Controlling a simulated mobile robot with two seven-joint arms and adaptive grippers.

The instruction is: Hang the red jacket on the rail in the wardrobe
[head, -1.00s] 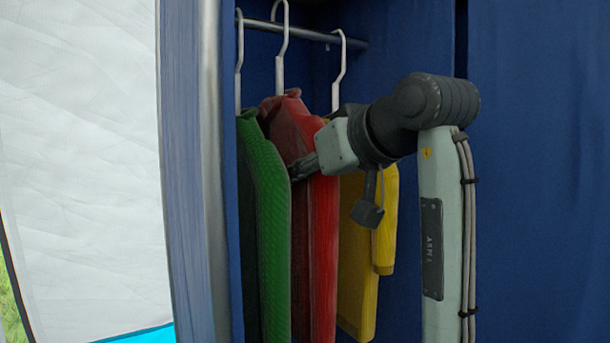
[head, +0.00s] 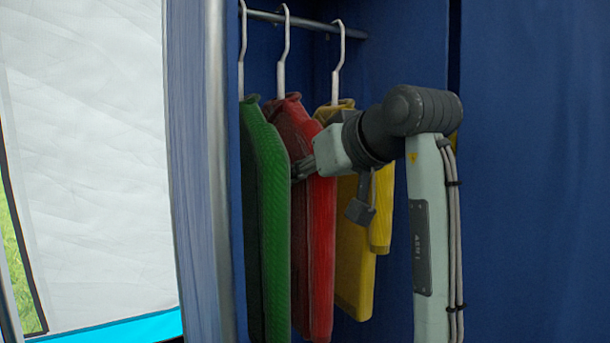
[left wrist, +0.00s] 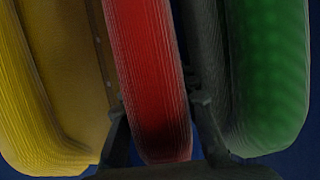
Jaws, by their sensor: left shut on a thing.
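The red jacket (head: 320,240) hangs upright on a white hanger (head: 282,70) in the wardrobe, between a green jacket and a yellow one. The hanger's hook appears to loop over the metal rail (head: 320,29); contact is too small to be sure of. My left gripper (head: 303,168) is shut on the jacket's near edge, below the shoulder. In the left wrist view the red jacket (left wrist: 148,70) stands between the two fingers of my left gripper (left wrist: 160,125). My right gripper is in neither view.
The green jacket (head: 268,210) hangs close on the left and the yellow jacket (head: 355,265) on the right, partly behind my arm. The wardrobe's left side post (head: 217,180) stands beside the green jacket. Blue fabric (head: 530,170) fills the right.

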